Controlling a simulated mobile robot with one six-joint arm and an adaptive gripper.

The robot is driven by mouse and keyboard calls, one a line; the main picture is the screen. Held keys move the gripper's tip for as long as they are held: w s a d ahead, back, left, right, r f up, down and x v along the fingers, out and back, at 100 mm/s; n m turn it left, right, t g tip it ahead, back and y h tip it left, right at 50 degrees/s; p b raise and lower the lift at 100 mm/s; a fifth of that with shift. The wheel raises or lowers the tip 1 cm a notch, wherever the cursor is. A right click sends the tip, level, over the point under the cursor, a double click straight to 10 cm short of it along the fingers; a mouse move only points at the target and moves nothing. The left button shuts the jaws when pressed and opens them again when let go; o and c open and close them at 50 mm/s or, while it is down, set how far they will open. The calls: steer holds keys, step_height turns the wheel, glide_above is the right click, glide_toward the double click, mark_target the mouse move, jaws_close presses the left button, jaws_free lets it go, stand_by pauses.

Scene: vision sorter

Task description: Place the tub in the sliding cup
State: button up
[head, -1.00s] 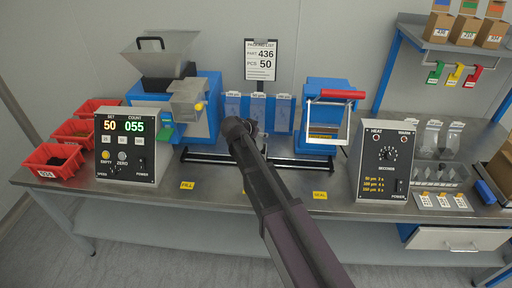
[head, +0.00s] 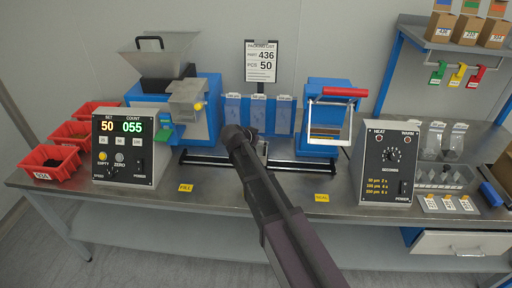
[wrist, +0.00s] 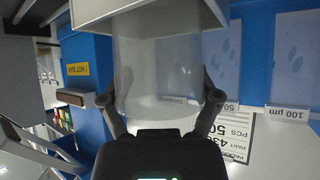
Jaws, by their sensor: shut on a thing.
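A translucent whitish tub (wrist: 158,62) fills the middle of the wrist view. My gripper (wrist: 163,98) has one finger on each side of it and is shut on it. In the head view my gripper (head: 236,136) is over the rails (head: 220,160) between the blue fill machine and the blue sealer. My arm hides most of the tub there. A small grey piece (head: 262,148) shows just right of my gripper; I cannot tell whether it is the sliding cup or part of the tub.
The fill machine (head: 203,118) with its hopper stands left of my gripper, the sealer (head: 330,92) with a red handle right. Blue bag holders (head: 258,113) hang behind. A counter box (head: 124,150) reads 50 and 055. A heat box (head: 388,162) stands right. The bench front is mostly clear.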

steer(key=shift+f+b, duration=0.5)
steer(key=shift+f, duration=0.3)
steer(key=shift+f, duration=0.2)
steer(key=o, duration=1.1)
steer(key=shift+r, duration=0.2)
steer(key=shift+s+a+r+p, duration=0.15)
steer(key=shift+s+r+p, duration=0.1)
steer(key=shift+r+p, duration=0.15)
steer(key=p+v, duration=0.6)
steer(key=v, duration=0.5)
steer(key=shift+p, duration=0.3)
steer(key=shift+f, duration=0.1)
